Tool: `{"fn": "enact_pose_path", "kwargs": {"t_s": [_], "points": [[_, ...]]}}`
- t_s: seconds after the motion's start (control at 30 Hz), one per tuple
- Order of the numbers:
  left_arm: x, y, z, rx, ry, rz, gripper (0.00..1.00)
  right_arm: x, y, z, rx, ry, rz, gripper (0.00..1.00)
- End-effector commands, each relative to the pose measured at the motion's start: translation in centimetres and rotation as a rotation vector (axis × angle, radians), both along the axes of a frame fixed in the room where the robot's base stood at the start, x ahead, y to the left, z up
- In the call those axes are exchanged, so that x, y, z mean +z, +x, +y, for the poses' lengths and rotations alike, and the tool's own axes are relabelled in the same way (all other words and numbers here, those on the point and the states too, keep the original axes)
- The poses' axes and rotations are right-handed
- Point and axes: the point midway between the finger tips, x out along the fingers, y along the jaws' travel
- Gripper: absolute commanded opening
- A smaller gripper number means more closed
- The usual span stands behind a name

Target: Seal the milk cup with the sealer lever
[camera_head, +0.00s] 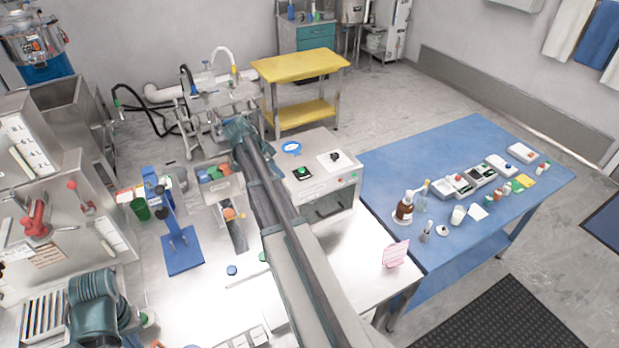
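A blue upright stand with a flat blue base (183,252) and a tall post stands on the pale work surface at left centre. It looks like a lever press, but I cannot be sure that it is the sealer. A green cup (140,209) stands just left of it. A small white cup (458,215) stands on the blue table at right; I cannot tell which cup is the milk cup. My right arm rises from the bottom centre, right of the blue stand and apart from it in the picture. Its fingers cannot be made out. My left gripper does not show clearly.
A white box-like machine (318,183) stands behind the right arm. A yellow cart (300,65) stands farther back.

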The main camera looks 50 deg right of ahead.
Motion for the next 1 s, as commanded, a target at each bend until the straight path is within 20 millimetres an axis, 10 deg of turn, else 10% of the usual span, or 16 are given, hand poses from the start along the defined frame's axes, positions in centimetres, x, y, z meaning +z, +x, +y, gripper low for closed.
{"fn": "enact_pose_path", "kwargs": {"t_s": [1.0], "points": [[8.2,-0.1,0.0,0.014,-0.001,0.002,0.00,8.2,0.0,0.0,0.000,0.000,0.000,0.00]]}}
